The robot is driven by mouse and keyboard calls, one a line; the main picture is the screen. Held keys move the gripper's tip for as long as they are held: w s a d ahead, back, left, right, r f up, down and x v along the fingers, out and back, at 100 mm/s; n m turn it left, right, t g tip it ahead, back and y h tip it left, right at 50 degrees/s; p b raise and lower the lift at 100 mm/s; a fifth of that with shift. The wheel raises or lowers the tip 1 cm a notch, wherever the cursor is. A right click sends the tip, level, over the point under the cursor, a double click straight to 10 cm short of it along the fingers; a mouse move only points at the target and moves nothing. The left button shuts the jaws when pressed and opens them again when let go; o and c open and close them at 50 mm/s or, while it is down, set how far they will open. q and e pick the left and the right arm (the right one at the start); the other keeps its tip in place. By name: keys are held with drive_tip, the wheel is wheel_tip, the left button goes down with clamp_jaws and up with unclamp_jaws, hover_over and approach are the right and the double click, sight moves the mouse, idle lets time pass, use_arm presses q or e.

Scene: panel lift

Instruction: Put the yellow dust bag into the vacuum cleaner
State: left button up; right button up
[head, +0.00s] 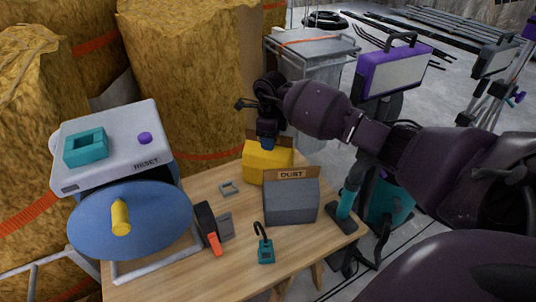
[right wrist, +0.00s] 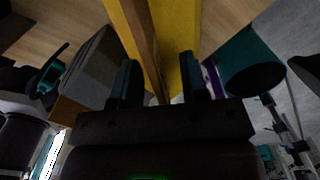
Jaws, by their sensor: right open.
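The yellow dust bag (head: 268,163) stands at the back of the wooden table, behind a grey bag-like block (head: 291,203) with a brown DUST card. My right gripper (head: 268,141) points down at the top of the yellow bag. In the right wrist view, my right gripper (right wrist: 160,82) is open, and the bag's brown card (right wrist: 145,40) runs between its fingers with yellow (right wrist: 185,25) on both sides. I cannot tell whether the fingers touch it. A dark-based device with a teal tube (head: 348,190) stands at the table's right corner; I cannot tell if it is the vacuum cleaner. My left gripper is out of view.
A blue disc (head: 150,222) with a yellow knob and a white RESET box (head: 115,150) fill the left. A teal padlock-like item (head: 265,250) and an orange-black tool (head: 209,228) lie on the table (head: 185,278). Straw-like bales (head: 185,75) stand behind.

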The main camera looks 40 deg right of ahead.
clamp_jaws()
